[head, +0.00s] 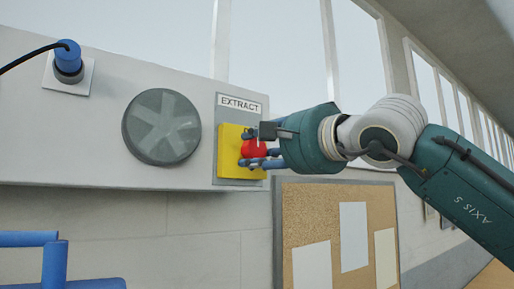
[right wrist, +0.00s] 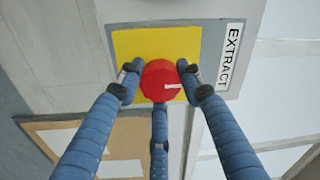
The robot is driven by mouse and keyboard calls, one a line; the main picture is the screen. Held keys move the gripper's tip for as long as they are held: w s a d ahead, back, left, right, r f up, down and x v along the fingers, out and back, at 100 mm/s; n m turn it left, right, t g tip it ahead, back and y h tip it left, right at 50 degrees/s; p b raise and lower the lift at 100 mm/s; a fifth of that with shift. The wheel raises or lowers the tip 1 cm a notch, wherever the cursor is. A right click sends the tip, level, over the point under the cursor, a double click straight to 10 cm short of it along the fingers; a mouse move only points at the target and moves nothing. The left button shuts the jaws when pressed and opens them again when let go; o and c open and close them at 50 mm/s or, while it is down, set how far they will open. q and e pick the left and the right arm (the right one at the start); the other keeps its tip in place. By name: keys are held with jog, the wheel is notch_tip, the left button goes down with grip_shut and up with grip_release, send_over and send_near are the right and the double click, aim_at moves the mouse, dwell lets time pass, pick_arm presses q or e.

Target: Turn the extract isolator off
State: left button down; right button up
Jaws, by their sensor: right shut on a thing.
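The extract isolator is a red knob (head: 254,149) on a yellow plate (head: 229,165), under a label reading EXTRACT (head: 239,103) on a grey backing panel. In the right wrist view the red knob (right wrist: 162,81) shows a short white mark toward its right side. My right gripper (head: 262,153) is at the knob, its blue fingers closed around it. In the right wrist view two fingers meet the knob's left and right sides and a third reaches it from below. My left gripper is not in view.
A round grey fan or vent cover (head: 162,127) is on the wall panel to the left. A blue plug (head: 68,62) with a black cable sits at the upper left. A cork board (head: 306,217) with papers hangs below right. Blue tubing (head: 55,264) shows at the lower left.

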jog(key=shift+f, duration=0.2)
dwell(0.3)
jog(key=o, duration=1.2)
jog(key=shift+s+r, duration=0.1)
jog(key=v, duration=1.1)
jog(key=shift+s+d, duration=0.25)
jog(key=shift+s, duration=0.1)
